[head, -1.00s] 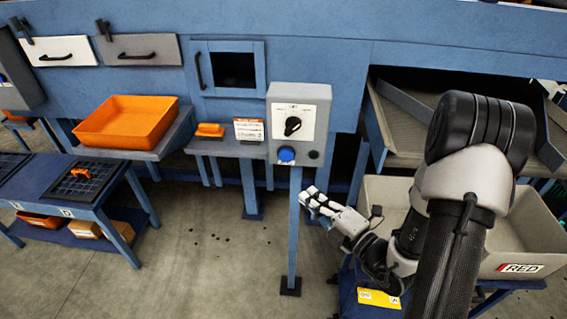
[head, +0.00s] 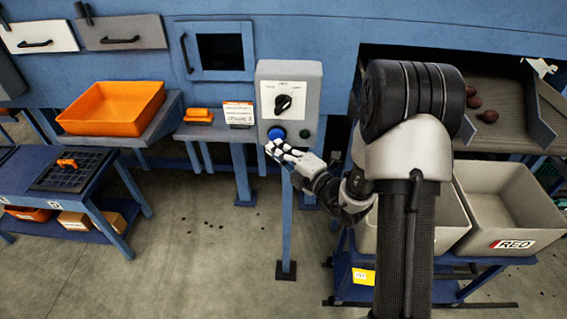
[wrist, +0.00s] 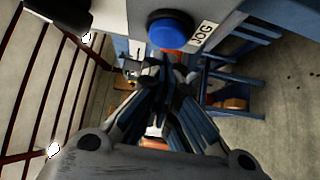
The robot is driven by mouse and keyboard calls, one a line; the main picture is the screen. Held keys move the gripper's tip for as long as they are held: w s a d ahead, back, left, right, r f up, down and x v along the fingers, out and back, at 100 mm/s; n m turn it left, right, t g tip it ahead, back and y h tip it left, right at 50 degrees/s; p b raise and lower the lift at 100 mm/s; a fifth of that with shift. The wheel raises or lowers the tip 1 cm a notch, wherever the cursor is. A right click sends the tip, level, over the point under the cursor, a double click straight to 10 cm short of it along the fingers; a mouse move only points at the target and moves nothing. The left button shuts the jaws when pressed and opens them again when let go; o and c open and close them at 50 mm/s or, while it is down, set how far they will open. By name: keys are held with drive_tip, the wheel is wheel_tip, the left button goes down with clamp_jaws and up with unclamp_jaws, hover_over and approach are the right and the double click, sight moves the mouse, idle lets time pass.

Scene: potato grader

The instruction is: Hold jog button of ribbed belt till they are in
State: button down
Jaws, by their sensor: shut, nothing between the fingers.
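The blue jog button (head: 277,133) sits low on the front of a grey control box (head: 313,100) with a black rotary switch (head: 283,103). In the wrist view the button (wrist: 170,33) is large, beside a white JOG label (wrist: 204,35). My gripper (head: 272,147) is shut and empty, its tips just below the button in the head view. In the wrist view the fingertips (wrist: 168,68) lie close under the button; I cannot tell whether they touch it. Several dark potatoes (head: 489,116) lie on the chute (head: 505,137) at the right.
A grey bin marked RED (head: 514,245) stands under the chute on a blue cart. An orange tray (head: 112,127) and a small orange item (head: 198,115) lie on shelves left of the box. A blue post (head: 287,225) stands below the box.

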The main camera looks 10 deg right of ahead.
drive_tip(key=shift+w+d, duration=0.2)
drive_tip(key=shift+w, duration=0.4)
